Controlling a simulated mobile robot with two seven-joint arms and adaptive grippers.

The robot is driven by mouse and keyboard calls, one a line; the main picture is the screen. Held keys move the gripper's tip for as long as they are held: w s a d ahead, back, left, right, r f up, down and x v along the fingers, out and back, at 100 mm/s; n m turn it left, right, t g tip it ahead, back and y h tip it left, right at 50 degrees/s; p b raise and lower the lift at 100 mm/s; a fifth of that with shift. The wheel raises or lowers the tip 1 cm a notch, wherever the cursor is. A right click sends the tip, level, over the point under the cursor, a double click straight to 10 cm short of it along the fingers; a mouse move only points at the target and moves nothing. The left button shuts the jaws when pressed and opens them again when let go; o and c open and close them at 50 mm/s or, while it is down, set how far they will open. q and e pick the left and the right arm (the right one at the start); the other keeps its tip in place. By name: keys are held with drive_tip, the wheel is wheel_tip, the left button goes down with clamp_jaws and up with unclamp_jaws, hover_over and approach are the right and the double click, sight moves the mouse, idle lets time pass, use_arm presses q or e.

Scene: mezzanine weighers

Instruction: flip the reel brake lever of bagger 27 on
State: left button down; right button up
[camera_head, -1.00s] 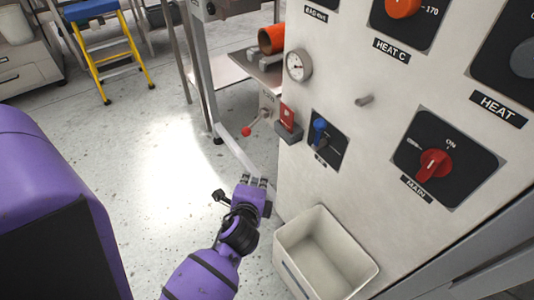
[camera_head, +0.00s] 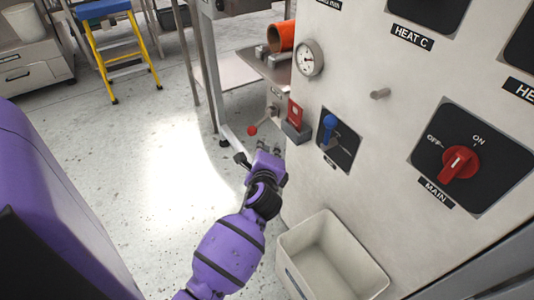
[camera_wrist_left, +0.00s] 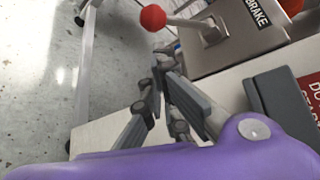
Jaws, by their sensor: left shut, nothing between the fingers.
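The reel brake lever has a red ball knob (camera_head: 252,130) on a thin metal stem, low on the machine side beyond the panel edge. In the left wrist view the red knob (camera_wrist_left: 153,17) is at the top, its stem running right to a grey block labelled BRAKE (camera_wrist_left: 258,14). The lever points left in that view. My left gripper (camera_head: 270,147) is just below and right of the knob in the head view. In the wrist view its fingers (camera_wrist_left: 163,62) are shut and empty, below the stem; I cannot tell whether they touch it. My right gripper is not in view.
The panel carries a red MAIN switch (camera_head: 459,163), a blue switch (camera_head: 330,124), a gauge (camera_head: 309,58) and a red sign (camera_head: 295,114) by the panel edge. A white bin (camera_head: 328,250) stands below. A yellow step stool (camera_head: 127,58) stands at the back left. The floor between is clear.

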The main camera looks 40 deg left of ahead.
sight(259, 124)
use_arm(q)
drive_tip(key=b+x, duration=0.1)
drive_tip(key=x, duration=0.4)
drive_tip(key=shift+w+f, duration=0.1)
drive_tip(key=shift+w, duration=0.05)
